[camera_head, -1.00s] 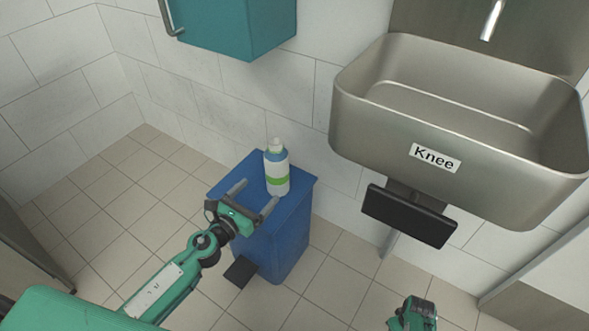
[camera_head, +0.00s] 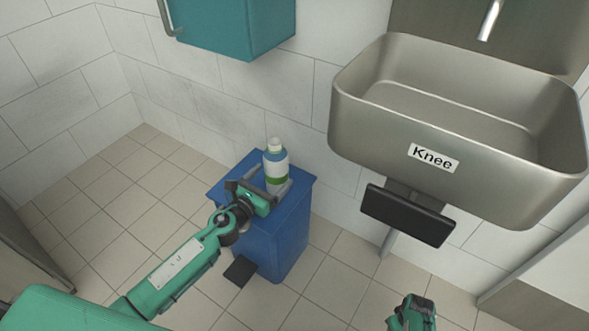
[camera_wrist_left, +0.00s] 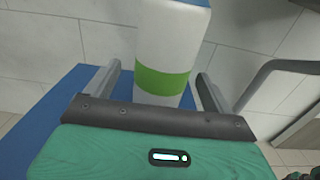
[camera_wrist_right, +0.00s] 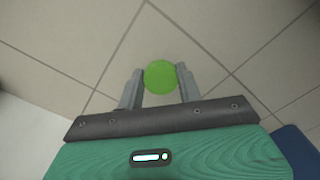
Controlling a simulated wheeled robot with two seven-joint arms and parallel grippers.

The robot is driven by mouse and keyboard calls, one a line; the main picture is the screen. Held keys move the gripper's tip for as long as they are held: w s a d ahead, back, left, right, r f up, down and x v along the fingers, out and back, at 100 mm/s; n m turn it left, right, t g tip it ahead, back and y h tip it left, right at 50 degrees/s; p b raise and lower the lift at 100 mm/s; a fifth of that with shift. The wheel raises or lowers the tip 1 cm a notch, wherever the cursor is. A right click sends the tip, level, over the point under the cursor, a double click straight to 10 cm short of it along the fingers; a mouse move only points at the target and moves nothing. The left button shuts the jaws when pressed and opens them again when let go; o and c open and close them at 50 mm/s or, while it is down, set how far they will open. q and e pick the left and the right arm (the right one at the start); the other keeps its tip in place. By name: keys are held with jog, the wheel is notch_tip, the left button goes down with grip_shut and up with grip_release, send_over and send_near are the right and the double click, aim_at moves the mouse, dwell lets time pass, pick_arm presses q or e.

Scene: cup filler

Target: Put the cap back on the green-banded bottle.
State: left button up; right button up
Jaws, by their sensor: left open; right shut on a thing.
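The green-banded bottle (camera_head: 275,165) stands upright on the blue bin's lid. It has a white body, a blue shoulder and a pale neck with no green cap on it. In the left wrist view, its green band (camera_wrist_left: 163,82) is between the fingers. My left gripper (camera_head: 267,184) is open, its fingers on either side of the bottle's lower part. My right gripper (camera_wrist_right: 159,82) is shut on a round green cap (camera_wrist_right: 160,75), with bare floor below. In the head view only a part of my right arm shows at the bottom, and the cap is hidden.
The blue bin (camera_head: 270,240) has a black pedal (camera_head: 240,271) at its front. A steel sink (camera_head: 450,130) with a black knee plate (camera_head: 407,215) is to the right. A teal cabinet (camera_head: 240,25) hangs above the bin. The tiled floor around is clear.

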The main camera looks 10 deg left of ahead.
aim_at(279, 140)
pick_arm(q)
jog(key=shift+x, duration=2.35)
pick_arm(e)
jog(key=shift+f, duration=0.3)
pick_arm(q)
jog(key=shift+d+f, duration=0.1)
jog(key=c, duration=1)
jog(key=shift+c, duration=0.2)
